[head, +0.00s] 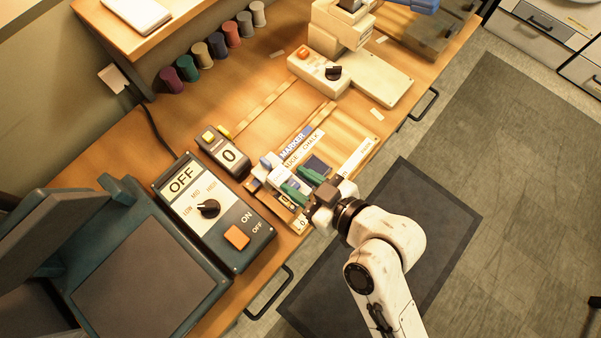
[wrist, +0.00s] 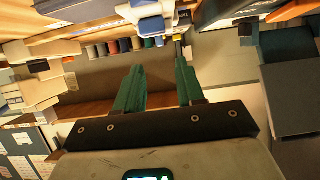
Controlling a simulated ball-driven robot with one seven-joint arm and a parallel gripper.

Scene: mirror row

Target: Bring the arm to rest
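My arm reaches in from the lower right in the head view. My gripper (head: 297,184) is over the front edge of the wooden bench, with its two green fingers pointing left toward the back. In the wrist view my gripper (wrist: 160,72) has its fingers clearly apart, with nothing held between them. A small white and blue object (head: 268,161) lies just past the fingertips, and a blue and white object (wrist: 152,20) shows beyond them in the wrist view. I cannot tell whether anything touches the fingers.
A control box (head: 208,208) reading OFF, with an orange button, is left of my gripper. A small counter (head: 222,153) reading 0 stands behind it. Labelled trays (head: 357,159) lie close by. A beige machine (head: 366,84) is farther right. Several coloured spools (head: 217,46) line the back. The floor mat (head: 420,215) is clear.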

